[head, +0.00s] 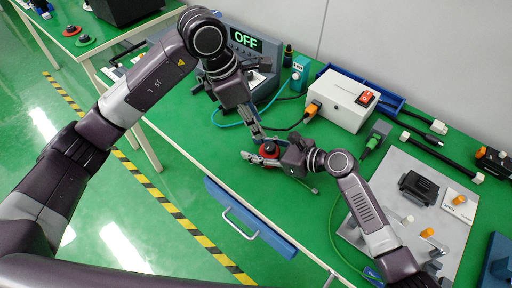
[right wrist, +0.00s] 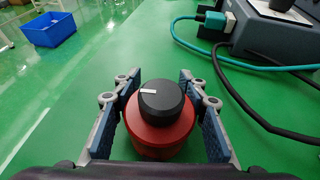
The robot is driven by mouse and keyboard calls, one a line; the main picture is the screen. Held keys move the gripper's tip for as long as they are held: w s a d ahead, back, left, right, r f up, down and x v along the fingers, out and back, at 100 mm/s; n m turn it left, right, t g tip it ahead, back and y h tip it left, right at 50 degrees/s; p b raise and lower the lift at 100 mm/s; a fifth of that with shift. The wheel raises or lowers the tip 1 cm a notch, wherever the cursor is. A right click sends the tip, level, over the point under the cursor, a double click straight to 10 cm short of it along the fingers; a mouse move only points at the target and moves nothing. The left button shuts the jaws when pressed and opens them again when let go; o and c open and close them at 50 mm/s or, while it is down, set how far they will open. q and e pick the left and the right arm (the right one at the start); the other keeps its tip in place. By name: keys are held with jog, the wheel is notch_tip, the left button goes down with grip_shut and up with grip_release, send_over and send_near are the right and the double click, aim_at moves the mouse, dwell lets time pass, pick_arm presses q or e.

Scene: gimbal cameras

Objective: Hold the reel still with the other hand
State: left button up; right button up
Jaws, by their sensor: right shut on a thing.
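A red round body with a black knob on top (right wrist: 163,122) stands on the green bench; the knob has a white mark. It also shows in the head view (head: 269,148). No other clear reel shows, and I cannot tell if this is the reel. My right gripper (head: 264,160) is shut on the red body, with one blue-padded finger on each side in the right wrist view (right wrist: 163,130). My left gripper (head: 259,136) points down just behind the knob in the head view. Its fingers are small there, and I cannot tell if they are open or touching it.
A grey device reading OFF (head: 246,40) stands at the back. A white box with a red switch (head: 342,100) is to its right, with cables around. A grey plate (head: 435,220) with parts lies at right. A blue drawer (head: 248,217) sticks out in front.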

jog(key=c, duration=0.5)
grip_shut()
dwell(1.3)
